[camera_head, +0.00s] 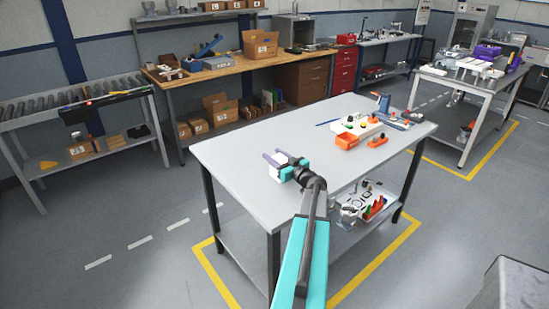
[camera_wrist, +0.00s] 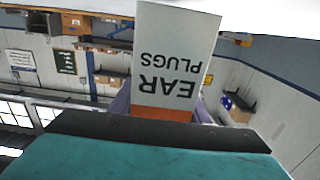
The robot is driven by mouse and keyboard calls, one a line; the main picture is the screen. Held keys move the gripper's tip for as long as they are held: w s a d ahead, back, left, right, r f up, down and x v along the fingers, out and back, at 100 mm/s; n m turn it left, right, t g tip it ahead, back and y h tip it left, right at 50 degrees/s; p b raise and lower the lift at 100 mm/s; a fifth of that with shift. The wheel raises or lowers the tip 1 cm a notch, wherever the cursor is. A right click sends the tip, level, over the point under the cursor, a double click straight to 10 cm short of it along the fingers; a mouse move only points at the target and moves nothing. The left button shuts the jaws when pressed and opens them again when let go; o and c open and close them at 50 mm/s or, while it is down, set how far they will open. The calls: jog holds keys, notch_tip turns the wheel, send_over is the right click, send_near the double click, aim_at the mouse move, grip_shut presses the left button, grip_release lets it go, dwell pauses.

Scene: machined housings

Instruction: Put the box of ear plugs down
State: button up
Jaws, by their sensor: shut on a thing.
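The box of ear plugs (camera_wrist: 175,60) is white with dark lettering and an orange band at one end. Its lettering reads upside down in the wrist view. My gripper (camera_head: 285,160) is shut on the box, with lavender fingers on either side of it. In the camera_head view the box (camera_head: 281,157) is small and partly hidden by my gripper. It is over the left part of the grey table (camera_head: 235,160). I cannot tell whether the box touches the tabletop.
On the table's far right are an orange bin (camera_head: 347,141), a white tray with small parts (camera_head: 361,124), an orange part (camera_head: 378,141) and a blue-grey device (camera_head: 383,104). The tabletop left of and around my gripper is clear. A lower shelf holds small items.

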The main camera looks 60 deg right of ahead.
jog(key=shift+s+a+f+b, duration=0.15)
jog(key=shift+f+b, duration=0.55)
jog(key=shift+b, duration=0.35)
jog(key=o, duration=1.2)
jog(key=shift+c, duration=0.2)
jog(key=shift+r+p, duration=0.65)
jog(key=shift+p, duration=1.05)
jog(key=shift+s+f+b, duration=0.1)
jog(key=shift+s+b, duration=0.2)
jog(key=shift+s+a+b, duration=0.25)
jog(key=shift+s+b, duration=0.1)
jog(key=shift+s, duration=0.3)
jog(key=b+v, duration=0.4)
jog(key=v, duration=0.5)
jog(key=shift+s+r, duration=0.35)
